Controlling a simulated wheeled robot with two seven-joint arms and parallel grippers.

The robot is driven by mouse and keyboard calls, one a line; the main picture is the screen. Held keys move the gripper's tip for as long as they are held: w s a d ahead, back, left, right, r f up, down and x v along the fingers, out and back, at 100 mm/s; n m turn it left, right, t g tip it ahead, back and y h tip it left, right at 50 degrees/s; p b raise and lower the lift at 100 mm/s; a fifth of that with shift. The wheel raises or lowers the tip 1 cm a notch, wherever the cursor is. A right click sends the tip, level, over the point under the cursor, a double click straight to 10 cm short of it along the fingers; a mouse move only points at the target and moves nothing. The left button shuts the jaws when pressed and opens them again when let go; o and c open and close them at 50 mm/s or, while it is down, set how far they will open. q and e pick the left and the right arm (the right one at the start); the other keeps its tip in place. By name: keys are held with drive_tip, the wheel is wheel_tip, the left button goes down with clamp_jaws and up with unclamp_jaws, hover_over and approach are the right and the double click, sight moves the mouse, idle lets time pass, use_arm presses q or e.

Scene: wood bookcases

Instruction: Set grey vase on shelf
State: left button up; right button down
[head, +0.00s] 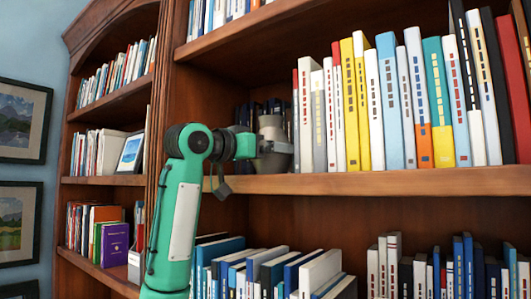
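The grey vase (273,128) is at the left end of the middle shelf (390,181), beside the row of upright books. It looks upright, and its base is at about the height of the shelf board; I cannot tell whether it touches the board. My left gripper (264,147), on the green arm, reaches in from the left and is at the vase's side. A dark finger part overlaps the vase's body. The far finger is hidden, so its grip is unclear. My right gripper is out of view.
Upright books (388,100) fill the middle shelf right of the vase, with darker books (247,115) behind it. A wooden upright (160,90) stands left of my arm. Books (265,270) crowd the shelf below. A framed picture (130,153) stands on the left bookcase.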

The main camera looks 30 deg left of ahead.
use_arm(q)
drive_tip(key=shift+s+b, duration=0.25)
drive_tip(key=shift+b, duration=0.15)
drive_tip(key=b+v, duration=0.6)
drive_tip(key=v, duration=0.5)
drive_tip(key=shift+s+a+b, duration=0.15)
drive_tip(key=shift+s+b, duration=0.1)
drive_tip(key=shift+b, duration=0.1)
